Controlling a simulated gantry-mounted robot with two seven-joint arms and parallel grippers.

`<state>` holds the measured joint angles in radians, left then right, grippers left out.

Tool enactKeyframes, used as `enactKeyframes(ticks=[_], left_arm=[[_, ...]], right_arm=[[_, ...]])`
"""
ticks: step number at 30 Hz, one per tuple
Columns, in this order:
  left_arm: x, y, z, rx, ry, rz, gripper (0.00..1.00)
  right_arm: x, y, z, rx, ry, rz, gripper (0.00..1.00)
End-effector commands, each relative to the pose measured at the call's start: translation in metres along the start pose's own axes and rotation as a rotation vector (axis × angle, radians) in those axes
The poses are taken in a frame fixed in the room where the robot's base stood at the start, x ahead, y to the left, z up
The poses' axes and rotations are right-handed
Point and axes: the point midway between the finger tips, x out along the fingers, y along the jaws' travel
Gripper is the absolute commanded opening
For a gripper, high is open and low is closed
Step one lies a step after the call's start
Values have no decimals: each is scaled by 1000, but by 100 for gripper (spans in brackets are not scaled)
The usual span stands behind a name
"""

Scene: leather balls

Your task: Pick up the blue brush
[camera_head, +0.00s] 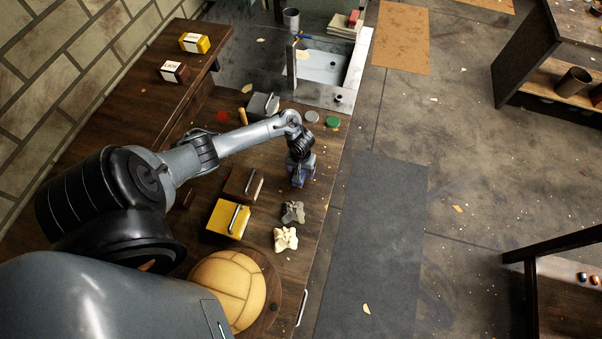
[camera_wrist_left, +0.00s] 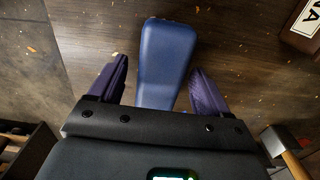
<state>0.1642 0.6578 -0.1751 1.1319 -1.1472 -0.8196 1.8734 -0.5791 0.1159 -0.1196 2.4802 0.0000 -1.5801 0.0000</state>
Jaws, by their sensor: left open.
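The blue brush (camera_wrist_left: 166,58) lies on the dark wooden bench in the left wrist view, showing a smooth, rounded blue back. My left gripper (camera_wrist_left: 158,66) is open, with one purple finger on each side of the brush and small gaps between. The near end of the brush is hidden by the gripper body. In the head view my left gripper (camera_head: 301,180) points down at the bench near its right edge. It hides most of what is under it there. My right gripper is in neither view.
A yellow box (camera_head: 226,220), a brown box (camera_head: 243,183), a grey leather piece (camera_head: 292,212) and a cream leather piece (camera_head: 285,239) lie near the gripper. A stitched leather ball (camera_head: 228,290) sits at the near end. A green-topped tin (camera_head: 333,121) stands beyond the gripper.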

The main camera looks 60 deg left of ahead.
Motion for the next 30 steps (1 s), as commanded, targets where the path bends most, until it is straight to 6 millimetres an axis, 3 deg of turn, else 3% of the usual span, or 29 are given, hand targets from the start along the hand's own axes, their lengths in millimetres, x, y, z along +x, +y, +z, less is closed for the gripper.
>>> enactKeyframes(ticks=[10, 22, 30], left_arm=[[7, 0, 0, 0, 1, 1, 78], [7, 0, 0, 0, 1, 0, 19], [6, 0, 0, 0, 2, 1, 19]], right_arm=[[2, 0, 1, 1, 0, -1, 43], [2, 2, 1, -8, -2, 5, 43], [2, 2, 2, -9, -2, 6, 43]])
